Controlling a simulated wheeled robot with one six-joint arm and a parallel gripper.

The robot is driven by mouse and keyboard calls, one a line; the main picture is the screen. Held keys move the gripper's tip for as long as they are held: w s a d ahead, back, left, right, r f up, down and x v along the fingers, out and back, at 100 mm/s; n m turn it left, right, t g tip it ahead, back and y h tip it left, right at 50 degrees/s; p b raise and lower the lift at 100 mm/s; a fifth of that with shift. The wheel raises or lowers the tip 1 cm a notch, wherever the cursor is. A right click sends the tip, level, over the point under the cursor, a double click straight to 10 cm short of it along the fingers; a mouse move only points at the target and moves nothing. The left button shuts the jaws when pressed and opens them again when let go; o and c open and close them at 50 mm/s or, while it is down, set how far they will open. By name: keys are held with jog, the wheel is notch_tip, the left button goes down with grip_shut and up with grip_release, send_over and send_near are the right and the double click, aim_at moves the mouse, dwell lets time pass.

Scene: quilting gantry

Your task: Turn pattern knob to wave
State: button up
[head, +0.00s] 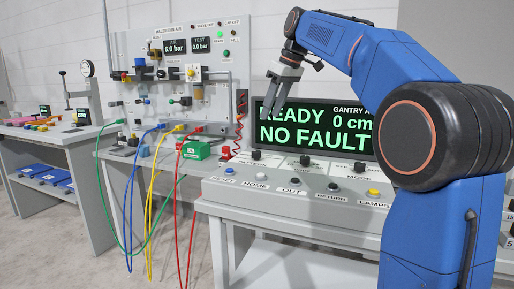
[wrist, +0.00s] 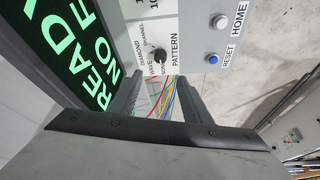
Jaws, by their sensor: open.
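The pattern knob (wrist: 159,56) is a small black knob on the grey console panel, beside the printed words PATTERN, DIAMOND, CHANNEL and WAVE in the wrist view. In the head view the leftmost black knob (head: 256,155) in the row below the display appears to be it. Which word its pointer marks is too small to tell. My gripper (head: 275,105) is open and empty, in front of the display's left part and above the knob row. In the wrist view its fingers (wrist: 160,90) stand apart, with the knob just beyond the gap and not touched.
The display (head: 315,128) reads READY, 0 cm and NO FAULT. Below the knobs is a row of buttons, with blue RESET (wrist: 212,59) and white HOME (wrist: 221,22) at the left end. A pneumatic test board (head: 170,70) with coloured hoses stands left of the console.

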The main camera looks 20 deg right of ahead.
aim_at(256, 151)
jog(key=x, duration=1.5)
jog(key=shift+s, duration=0.1)
jog(key=c, duration=1)
